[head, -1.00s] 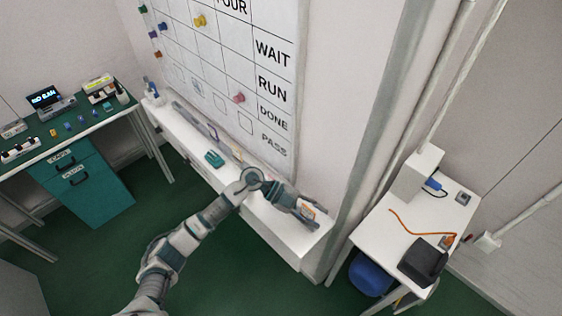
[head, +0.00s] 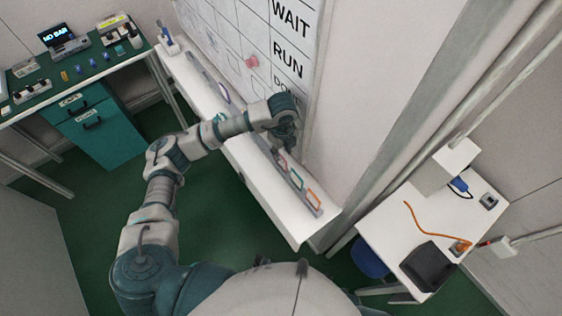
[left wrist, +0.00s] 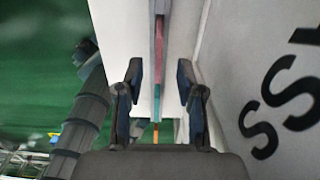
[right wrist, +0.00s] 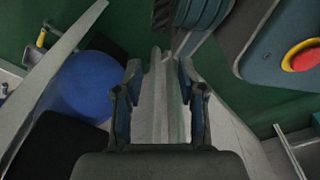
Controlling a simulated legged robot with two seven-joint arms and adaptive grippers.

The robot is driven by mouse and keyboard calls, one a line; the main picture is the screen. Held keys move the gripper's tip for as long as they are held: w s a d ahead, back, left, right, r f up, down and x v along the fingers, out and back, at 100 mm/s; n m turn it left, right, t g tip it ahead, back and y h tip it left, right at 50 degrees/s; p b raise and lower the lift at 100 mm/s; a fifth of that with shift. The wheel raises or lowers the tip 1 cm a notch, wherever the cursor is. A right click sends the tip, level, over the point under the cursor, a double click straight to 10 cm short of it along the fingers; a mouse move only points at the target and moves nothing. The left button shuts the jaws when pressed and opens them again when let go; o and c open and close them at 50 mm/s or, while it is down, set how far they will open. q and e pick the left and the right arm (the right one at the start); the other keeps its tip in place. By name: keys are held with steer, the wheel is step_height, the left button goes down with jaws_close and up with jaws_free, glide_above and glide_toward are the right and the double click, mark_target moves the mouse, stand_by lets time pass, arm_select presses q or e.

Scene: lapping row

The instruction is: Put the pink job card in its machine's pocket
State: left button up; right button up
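A pink-edged piece (head: 283,160), which looks like the pink card, stands in the grey rail on the white shelf below the whiteboard. My arm partly covers it in the head view. In the left wrist view a pink strip (left wrist: 159,38) shows nearly edge-on, beyond the fingertips. My left gripper (left wrist: 160,72) is open over the rail, its fingers on either side of the line of cards; I cannot tell whether they touch anything. My right gripper (right wrist: 159,70) is open and empty, away from the shelf. I cannot tell which pocket belongs to the pink card.
Teal (head: 297,180) and orange (head: 313,198) outlined pieces stand further right in the rail. The whiteboard (head: 230,25) rises close behind the shelf (head: 258,190). A green-topped bench (head: 75,78) is at the left; a white table (head: 400,225) with a black object and orange cord is at the right.

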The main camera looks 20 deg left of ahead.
mark_target(280, 162)
arm_select(q)
steer(key=f, duration=0.3)
steer(key=shift+d, duration=0.25)
steer(key=f, duration=0.2)
steer(key=a+f, duration=0.1)
steer(key=shift+f, duration=0.4)
steer(key=shift+a+f, duration=0.1)
steer(key=shift+f, duration=0.25)
steer(key=shift+d, duration=0.3)
jaws_close()
steer(key=shift+d, duration=0.1)
arm_select(e)
steer(key=shift+w+d+r, duration=0.1)
steer(key=shift+w+d, duration=0.2)
steer(key=shift+d, duration=0.15)
